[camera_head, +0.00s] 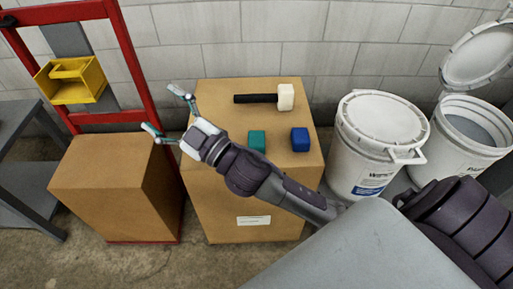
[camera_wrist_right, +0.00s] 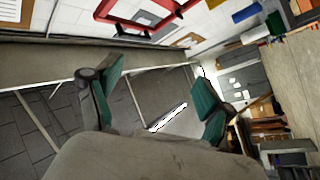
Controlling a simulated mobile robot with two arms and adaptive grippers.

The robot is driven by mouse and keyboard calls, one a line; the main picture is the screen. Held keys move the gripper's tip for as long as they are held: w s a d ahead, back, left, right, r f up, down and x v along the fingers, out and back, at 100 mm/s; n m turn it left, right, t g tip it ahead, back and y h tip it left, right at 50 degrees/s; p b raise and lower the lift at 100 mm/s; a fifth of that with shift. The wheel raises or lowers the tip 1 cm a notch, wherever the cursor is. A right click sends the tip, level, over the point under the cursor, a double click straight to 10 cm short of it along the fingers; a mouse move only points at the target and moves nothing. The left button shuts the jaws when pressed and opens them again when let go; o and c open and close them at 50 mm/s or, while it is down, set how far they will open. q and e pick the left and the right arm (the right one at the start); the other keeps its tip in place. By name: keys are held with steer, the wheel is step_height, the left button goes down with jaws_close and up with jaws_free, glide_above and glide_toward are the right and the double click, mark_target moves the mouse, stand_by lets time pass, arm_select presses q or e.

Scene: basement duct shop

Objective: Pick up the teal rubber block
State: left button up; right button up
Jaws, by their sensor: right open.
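The teal rubber block (camera_head: 257,140) sits on top of a large cardboard box (camera_head: 228,92), near its front edge. A blue block (camera_head: 300,139) is to its right, a short gap away. My right gripper (camera_head: 166,111) is open and empty, to the left of the teal block past the left side of the box. Its two fingers point left, away from the block. My right forearm passes just in front of the teal block. The right wrist view shows the open fingers (camera_wrist_right: 156,78) with teal pads and no block between them. My left gripper is not in view.
A mallet (camera_head: 286,97) with a pale head and black handle lies behind the blocks. White buckets (camera_head: 377,150) stand to the right. A red rack (camera_head: 132,60) with a yellow bin (camera_head: 72,80) and a lower cardboard box (camera_head: 112,175) stand to the left.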

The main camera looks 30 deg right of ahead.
steer(key=a+r+n+g+y, duration=0.3)
steer(key=a+n+y, duration=0.1)
steer(key=n+y, duration=0.2)
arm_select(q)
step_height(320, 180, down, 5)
arm_select(e)
steer(key=n+g+h+b, duration=0.1)
steer(key=n+g+h, duration=1)
steer(key=g+h, duration=0.5)
glide_above(257, 138)
steer(key=shift+g+y, duration=0.4)
step_height(257, 138, down, 19)
steer(key=shift+a+f, duration=0.1)
steer(key=shift+f+b, duration=0.35)
steer(key=shift+f, duration=0.3)
step_height(257, 138, down, 5)
steer(key=shift+w+r+b, duration=0.1)
steer(key=shift+b, duration=0.45)
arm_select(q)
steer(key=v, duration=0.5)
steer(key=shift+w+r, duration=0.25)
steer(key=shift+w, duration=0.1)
arm_select(e)
steer(key=shift+r, duration=0.1)
steer(key=c, duration=1)
